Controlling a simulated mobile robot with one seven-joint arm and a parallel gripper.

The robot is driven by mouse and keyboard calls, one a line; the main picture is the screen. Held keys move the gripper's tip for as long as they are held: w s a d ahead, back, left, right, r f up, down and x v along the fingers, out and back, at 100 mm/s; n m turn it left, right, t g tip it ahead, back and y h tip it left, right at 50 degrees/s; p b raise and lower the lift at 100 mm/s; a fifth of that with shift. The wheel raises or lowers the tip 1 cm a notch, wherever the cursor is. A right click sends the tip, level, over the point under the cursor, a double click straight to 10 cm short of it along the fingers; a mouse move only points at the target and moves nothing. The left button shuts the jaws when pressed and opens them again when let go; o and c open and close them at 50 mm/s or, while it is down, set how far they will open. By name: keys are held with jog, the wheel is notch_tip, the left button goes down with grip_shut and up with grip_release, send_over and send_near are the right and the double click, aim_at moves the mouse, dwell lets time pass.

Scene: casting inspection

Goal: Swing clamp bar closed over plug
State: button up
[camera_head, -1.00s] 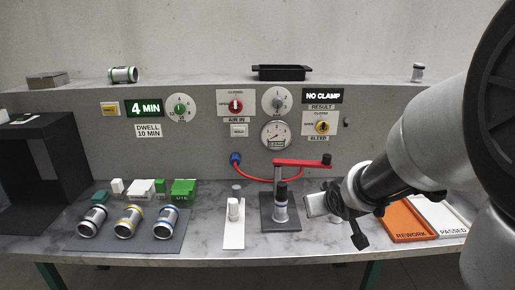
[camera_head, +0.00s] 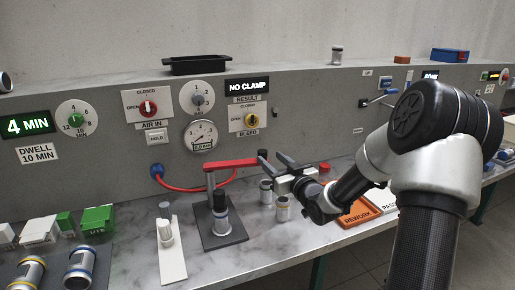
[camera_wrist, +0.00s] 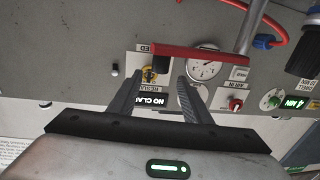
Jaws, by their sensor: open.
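The red clamp bar (camera_head: 232,162) runs to the right from the top of a grey post (camera_head: 210,187) on a dark base plate (camera_head: 224,236). A dark knob (camera_head: 262,155) sits at its free end. A casting (camera_head: 221,222) with a black plug (camera_head: 219,199) stands on the plate, and the bar points off to its right side, not over it. My gripper (camera_head: 277,167) is open and empty, close to the bar's free end. In the wrist view the bar (camera_wrist: 195,53) crosses just past my open fingers (camera_wrist: 157,80); whether they touch is unclear.
A red hose (camera_head: 195,188) loops behind the fixture. A white stand (camera_head: 172,255) is to its left. Small cylinders (camera_head: 283,208) stand near my gripper. The orange rework tray (camera_head: 357,215) lies to the right. The panel shows NO CLAMP (camera_head: 247,86).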

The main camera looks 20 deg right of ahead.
jog(key=w+a, duration=0.2)
jog(key=w, duration=0.9)
jog(key=shift+a, duration=0.1)
jog(key=shift+s, duration=0.1)
grip_shut()
